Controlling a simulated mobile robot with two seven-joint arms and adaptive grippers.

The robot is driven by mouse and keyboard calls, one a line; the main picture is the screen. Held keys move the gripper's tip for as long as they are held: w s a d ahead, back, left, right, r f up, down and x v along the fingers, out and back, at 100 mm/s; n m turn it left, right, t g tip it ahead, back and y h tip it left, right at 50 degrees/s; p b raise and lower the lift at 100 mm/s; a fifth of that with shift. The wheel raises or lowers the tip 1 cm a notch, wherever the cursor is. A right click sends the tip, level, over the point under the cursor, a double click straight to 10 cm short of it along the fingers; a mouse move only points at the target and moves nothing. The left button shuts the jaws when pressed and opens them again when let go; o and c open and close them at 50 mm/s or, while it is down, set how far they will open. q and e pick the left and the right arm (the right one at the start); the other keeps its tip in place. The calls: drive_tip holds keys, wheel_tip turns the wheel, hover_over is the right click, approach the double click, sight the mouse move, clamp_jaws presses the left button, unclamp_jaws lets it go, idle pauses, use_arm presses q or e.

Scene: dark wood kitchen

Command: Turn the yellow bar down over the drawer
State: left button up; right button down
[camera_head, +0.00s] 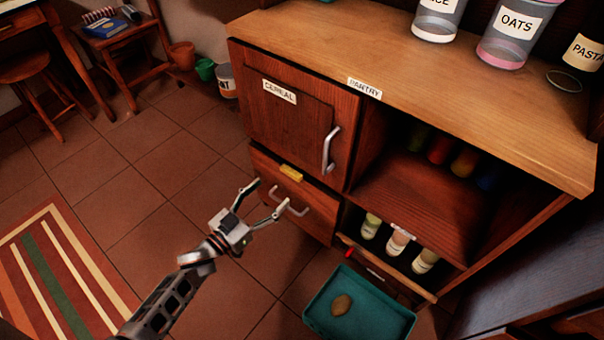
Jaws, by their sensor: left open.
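The small yellow bar (291,173) sits at the top of the drawer front, just below the cereal door. It lies roughly along the drawer's upper edge. The wooden drawer (318,213) has a silver handle and looks shut. My left gripper (270,193) is open, with its two fingers spread toward the drawer. In the picture its fingertips are below and left of the yellow bar, and one finger overlaps the handle. I cannot tell whether that finger touches it. Nothing shows between the fingers. My right gripper is not in view.
The cereal door (300,125) above the drawer is shut, with a vertical silver handle. An open shelf with jars is to the right. A teal tray (360,308) lies below the low rack. The tiled floor left of the cabinet is clear, beside a striped rug (60,270).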

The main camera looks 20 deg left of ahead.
sight(289, 174)
use_arm(q)
drive_tip(key=b+x, duration=0.1)
drive_tip(key=x, duration=0.5)
drive_tip(key=shift+w+d+b, duration=0.1)
drive_tip(key=shift+w+b, duration=0.15)
drive_tip(key=shift+b, duration=0.1)
drive_tip(key=shift+w+d+r, duration=0.15)
drive_tip(key=shift+w+r, duration=0.1)
drive_tip(key=shift+w, duration=0.25)
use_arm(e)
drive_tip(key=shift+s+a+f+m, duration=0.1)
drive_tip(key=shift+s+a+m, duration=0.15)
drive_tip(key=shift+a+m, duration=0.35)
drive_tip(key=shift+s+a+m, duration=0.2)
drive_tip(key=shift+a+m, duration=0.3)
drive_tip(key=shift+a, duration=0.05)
use_arm(q)
drive_tip(key=c, duration=1.1)
